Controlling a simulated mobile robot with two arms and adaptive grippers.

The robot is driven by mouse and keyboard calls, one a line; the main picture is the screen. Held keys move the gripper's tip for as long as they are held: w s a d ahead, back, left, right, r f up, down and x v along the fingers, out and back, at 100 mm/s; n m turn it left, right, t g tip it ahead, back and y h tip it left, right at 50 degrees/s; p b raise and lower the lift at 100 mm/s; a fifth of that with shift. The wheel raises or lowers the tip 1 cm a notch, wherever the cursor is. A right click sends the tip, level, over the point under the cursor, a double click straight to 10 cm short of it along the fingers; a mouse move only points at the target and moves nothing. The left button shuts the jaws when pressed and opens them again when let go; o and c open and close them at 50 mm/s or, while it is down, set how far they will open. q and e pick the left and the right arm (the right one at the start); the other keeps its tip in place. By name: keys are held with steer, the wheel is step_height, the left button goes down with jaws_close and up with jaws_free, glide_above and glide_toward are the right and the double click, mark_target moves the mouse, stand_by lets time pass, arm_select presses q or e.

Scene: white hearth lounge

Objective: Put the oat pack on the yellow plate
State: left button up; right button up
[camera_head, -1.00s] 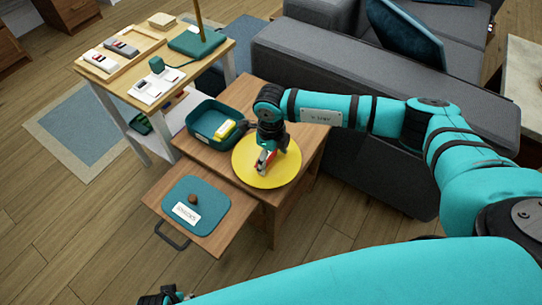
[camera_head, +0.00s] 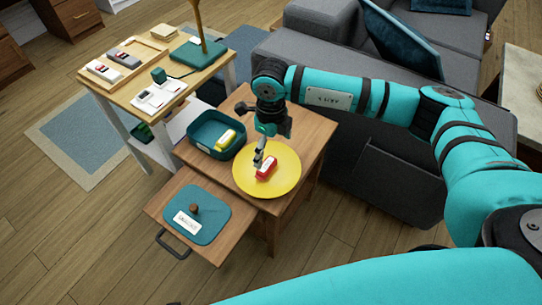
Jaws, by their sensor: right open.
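The yellow plate (camera_head: 288,184) lies on the small wooden table. A red pack (camera_head: 267,168) with a pale label lies on the plate; the label is too small to read, so I cannot tell if it is the oat pack. My right gripper (camera_head: 262,155) is open, just above and behind the red pack. It seems clear of the pack, though its finger overlaps the pack's left edge in the picture. A yellow pack (camera_head: 227,137) with a white label sits in the teal bin (camera_head: 203,149) left of the plate. My left gripper is out of view.
A pulled-out drawer (camera_head: 168,207) carries a teal labelled lid (camera_head: 211,222) with a brown knob. A side table (camera_head: 128,90) with trays and a lamp stands at the back left. A grey sofa (camera_head: 380,110) borders the right.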

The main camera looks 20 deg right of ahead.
steer(key=shift+r, duration=1.25)
